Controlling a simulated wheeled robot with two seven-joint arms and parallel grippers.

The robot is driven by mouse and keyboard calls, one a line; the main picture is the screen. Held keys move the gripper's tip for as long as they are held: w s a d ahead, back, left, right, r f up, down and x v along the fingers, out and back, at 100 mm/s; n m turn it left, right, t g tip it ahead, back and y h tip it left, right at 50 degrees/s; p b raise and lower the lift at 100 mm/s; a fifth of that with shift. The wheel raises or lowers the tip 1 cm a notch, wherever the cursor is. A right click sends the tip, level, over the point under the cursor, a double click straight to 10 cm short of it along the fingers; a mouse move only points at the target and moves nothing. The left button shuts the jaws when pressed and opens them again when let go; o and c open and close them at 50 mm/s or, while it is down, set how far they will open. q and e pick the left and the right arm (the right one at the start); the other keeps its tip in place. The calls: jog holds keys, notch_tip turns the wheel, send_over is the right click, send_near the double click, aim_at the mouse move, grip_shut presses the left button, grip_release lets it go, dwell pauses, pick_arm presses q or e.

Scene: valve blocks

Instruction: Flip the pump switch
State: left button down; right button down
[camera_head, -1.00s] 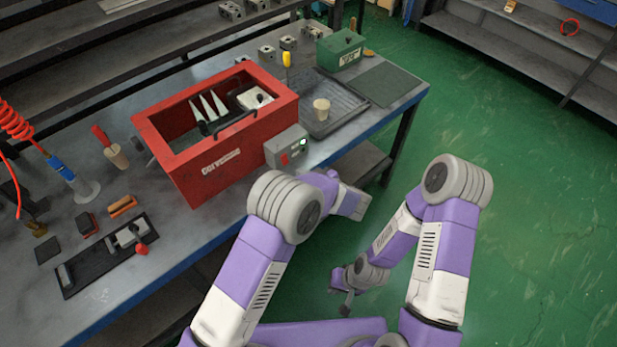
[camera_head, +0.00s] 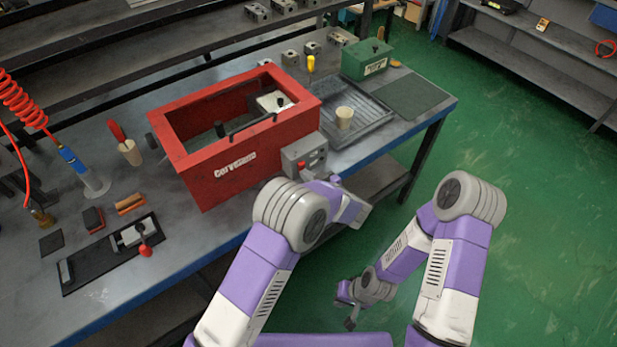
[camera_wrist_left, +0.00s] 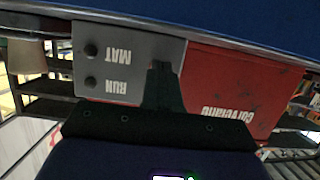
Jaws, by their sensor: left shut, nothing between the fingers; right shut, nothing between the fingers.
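The grey control box (camera_head: 305,154) is fixed to the front right of the red Corverano box (camera_head: 245,170). A small red switch (camera_head: 301,165) shows low on its face; its exact position is hard to tell. In the left wrist view the grey panel (camera_wrist_left: 120,72) appears upside down, with dark round lamps beside RUN and MAT. My left gripper (camera_head: 334,181) is shut and empty, close below and right of the control box. Its dark fingers (camera_wrist_left: 163,82) overlap the panel's edge and hide what is behind; contact cannot be told. My right gripper (camera_head: 350,318) is shut and empty, low over the floor.
A ribbed tray (camera_head: 362,118) with a beige cup (camera_head: 344,117) and a green box (camera_head: 367,60) stand right of the red box. A black fixture (camera_head: 108,262) lies front left. The bench's front edge (camera_head: 180,262) is near my left arm.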

pick_arm(q)
jog(key=shift+w+a+r+p, duration=0.1)
jog(key=shift+w+r+p, duration=0.05)
jog(key=shift+r+p, duration=0.4)
jog(key=shift+w+a+r+p, duration=0.1)
jog(key=shift+r+p, duration=0.3)
jog(key=shift+p, duration=0.1)
pick_arm(e)
jog(key=shift+r, duration=0.7)
